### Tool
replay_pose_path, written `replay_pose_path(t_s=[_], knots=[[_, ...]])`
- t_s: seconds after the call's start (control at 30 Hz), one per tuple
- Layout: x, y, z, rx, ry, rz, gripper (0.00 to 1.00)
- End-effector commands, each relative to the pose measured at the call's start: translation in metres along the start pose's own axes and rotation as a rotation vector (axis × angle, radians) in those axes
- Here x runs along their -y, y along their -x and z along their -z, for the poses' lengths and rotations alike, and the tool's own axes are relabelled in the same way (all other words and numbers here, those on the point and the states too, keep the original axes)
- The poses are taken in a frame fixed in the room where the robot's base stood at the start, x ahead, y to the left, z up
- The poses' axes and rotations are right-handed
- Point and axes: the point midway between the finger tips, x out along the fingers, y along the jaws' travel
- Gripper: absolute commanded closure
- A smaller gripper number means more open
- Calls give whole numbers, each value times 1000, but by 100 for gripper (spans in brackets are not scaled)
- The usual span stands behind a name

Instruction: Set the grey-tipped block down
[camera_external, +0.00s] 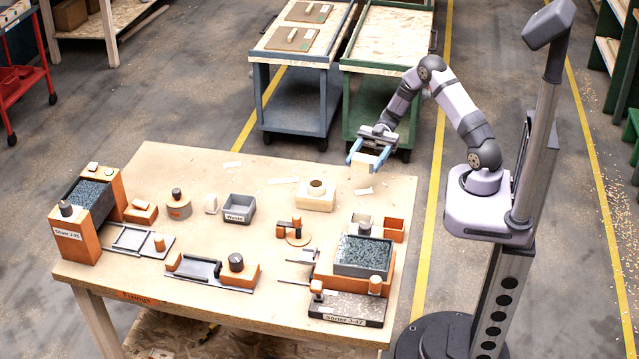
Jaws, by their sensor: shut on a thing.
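My gripper (366,158) is at the far right corner of the wooden workbench (200,155). Its two blue fingers are shut on a pale wood-coloured block (364,166), one finger on each side. The block is small in this view, and its grey tip cannot be made out. I cannot tell whether the block touches the bench top or hangs just above it.
A grey open bin (239,208) is farther left. An orange station with a dark tray (362,257) fills the front right. Small pale scraps lie on the bench near my gripper.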

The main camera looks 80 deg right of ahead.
Motion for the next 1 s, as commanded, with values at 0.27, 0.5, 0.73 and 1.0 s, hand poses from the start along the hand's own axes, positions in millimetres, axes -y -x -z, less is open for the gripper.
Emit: replay_pose_path(t_s=[0.27,0.5,0.73,1.0], knots=[[-57,5,-31,0,1,-42,62],[-139,5,-48,0,0,-118,62],[-210,-7,-40,-1,-2,-190,62],[-257,-28,-12,-1,-6,-234,62]])
